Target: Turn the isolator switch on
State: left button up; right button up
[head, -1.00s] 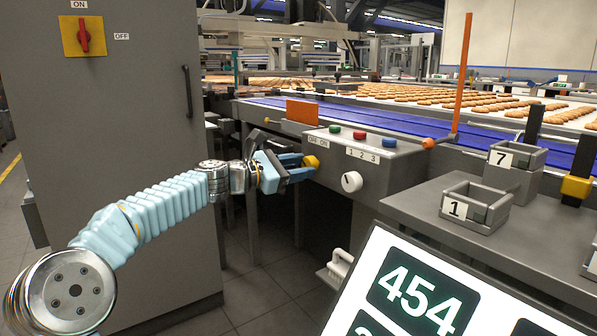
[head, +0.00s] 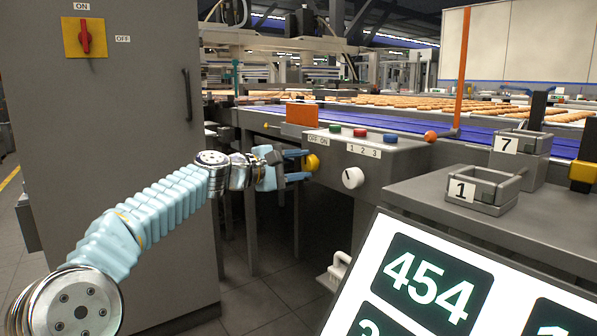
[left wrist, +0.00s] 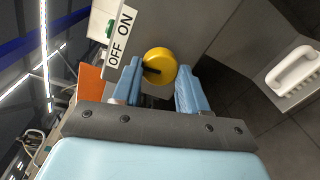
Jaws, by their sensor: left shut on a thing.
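The isolator switch, a red handle on a yellow plate (head: 85,38), is on the grey cabinet at upper left in the head view. Its handle stands upright, toward the ON label; OFF is to its right. My left gripper (head: 305,162) is away from it, at the control box. It is shut on a yellow knob (head: 313,163) under an OFF ON label. In the left wrist view the knob (left wrist: 160,65) sits between the two blue fingertips (left wrist: 160,80), its dark mark toward the label side. My right gripper is not in view.
The grey control box (head: 390,165) also carries green, red and blue buttons and a white knob (head: 353,178). A screen reading 454 (head: 430,285) fills the lower right. Bins marked 1 (head: 490,200) and 7 (head: 525,155) stand at right. The cabinet (head: 130,150) borders my arm.

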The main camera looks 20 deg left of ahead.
pick_arm(q)
jog(key=shift+f+m, duration=0.1)
jog(key=shift+m, duration=0.5)
jog(key=shift+b, duration=0.3)
jog(key=o, duration=1.1)
jog(key=shift+c, duration=0.2)
jog(key=shift+s, duration=0.1)
jog(key=shift+s+a, duration=0.25)
jog(key=shift+a, duration=0.1)
jog(key=b+v, duration=0.2)
jog(key=v, duration=1)
jog(key=shift+s+a, duration=0.15)
jog(key=shift+s, duration=0.25)
